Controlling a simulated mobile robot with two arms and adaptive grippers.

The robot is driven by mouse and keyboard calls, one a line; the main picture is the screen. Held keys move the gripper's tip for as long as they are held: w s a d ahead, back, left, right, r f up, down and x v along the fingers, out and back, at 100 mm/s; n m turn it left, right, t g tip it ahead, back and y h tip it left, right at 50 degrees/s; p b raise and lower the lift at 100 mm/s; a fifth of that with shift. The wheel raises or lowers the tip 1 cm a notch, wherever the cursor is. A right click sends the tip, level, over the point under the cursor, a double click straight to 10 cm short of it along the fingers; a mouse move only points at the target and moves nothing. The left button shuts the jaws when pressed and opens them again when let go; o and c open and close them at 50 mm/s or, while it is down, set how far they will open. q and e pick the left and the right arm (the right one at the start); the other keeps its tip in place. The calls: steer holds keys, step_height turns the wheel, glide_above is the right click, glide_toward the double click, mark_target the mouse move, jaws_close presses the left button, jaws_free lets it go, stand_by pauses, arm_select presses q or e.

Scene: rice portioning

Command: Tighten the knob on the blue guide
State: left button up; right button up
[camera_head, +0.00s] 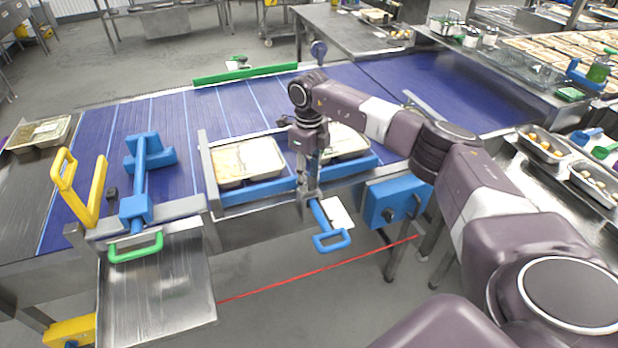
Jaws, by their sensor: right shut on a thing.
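The blue guide (258,191) runs along the front edge of the blue conveyor, below two food trays, with a blue looped handle (331,240) sticking out toward me. My right gripper (309,190) reaches down from above between the two trays. It points down at the guide, by the inner end of the handle. It is shut on what seems to be the knob of the guide, which my fingers hide. My left gripper is not in view.
A filled tray (248,161) stands left of my gripper, and a second tray (345,141) is partly behind my arm. A blue box (389,203) hangs on the conveyor's front. A yellow handle (86,190), a green handle (136,248) and a steel plate (157,285) lie left.

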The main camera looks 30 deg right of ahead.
mark_target(309, 181)
steer(key=m, duration=0.6)
steer(key=shift+d+r+m, duration=0.1)
steer(key=shift+m, duration=0.2)
steer(key=m+p, duration=0.1)
steer(key=m, duration=0.4)
steer(key=shift+w+m, duration=0.1)
steer(key=shift+m, duration=0.3)
steer(key=o, duration=1.2)
steer(key=shift+c, duration=0.2)
step_height(309, 181, up, 12)
